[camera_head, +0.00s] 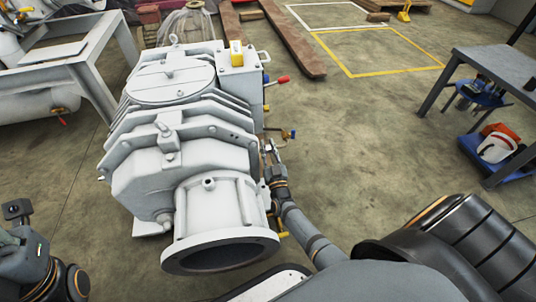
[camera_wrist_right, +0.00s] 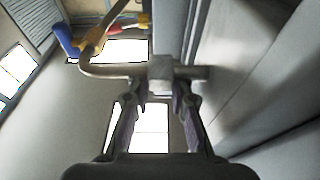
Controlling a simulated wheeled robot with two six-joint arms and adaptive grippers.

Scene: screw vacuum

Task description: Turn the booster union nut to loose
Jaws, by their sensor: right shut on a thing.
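The booster union nut (camera_wrist_right: 160,69) is a grey block-like fitting on a thin metal pipe in the right wrist view. My right gripper (camera_wrist_right: 160,92) is shut on it, with one finger on each side of its lower part. In the head view my right gripper (camera_head: 270,153) is small, at the right side of the big white vacuum pump (camera_head: 168,130). The nut itself is hidden or too small to tell there. Part of my left arm shows at the lower left of the head view, but its fingers cannot be seen.
A valve with a blue handle (camera_head: 291,134) sits close to my right gripper; a red handle (camera_head: 279,80) is above it. The pump's wide flange (camera_head: 220,250) is in front. A grey table (camera_head: 505,70) stands at the right. The floor between is clear.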

